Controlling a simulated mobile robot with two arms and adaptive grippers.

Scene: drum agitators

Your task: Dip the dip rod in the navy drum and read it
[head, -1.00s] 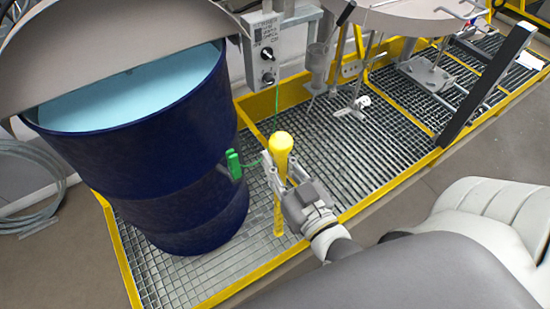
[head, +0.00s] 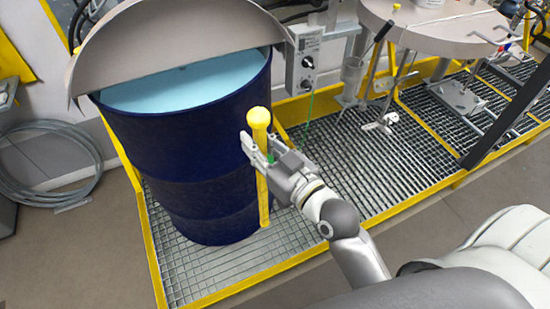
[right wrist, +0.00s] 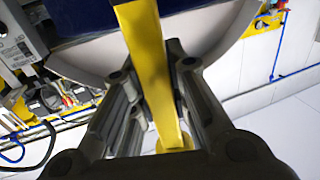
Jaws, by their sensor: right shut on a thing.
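The navy drum (head: 187,163) stands on the grating, its half-open top showing pale blue liquid (head: 185,82). A grey half-round lid (head: 175,45) covers the back of its top. My right gripper (head: 261,155) is shut on the yellow dip rod (head: 263,205), which hangs upright with its round knob (head: 258,117) at the top. The rod is in front of the drum's right side, outside it, with its knob below the rim. In the right wrist view the rod (right wrist: 150,60) runs between the fingers. My left gripper is not in view.
A switch box (head: 308,62) stands right of the drum. A second round lid (head: 425,22) and a stirrer (head: 383,120) are over the grating (head: 350,165) at right. A yellow frame edges the grating.

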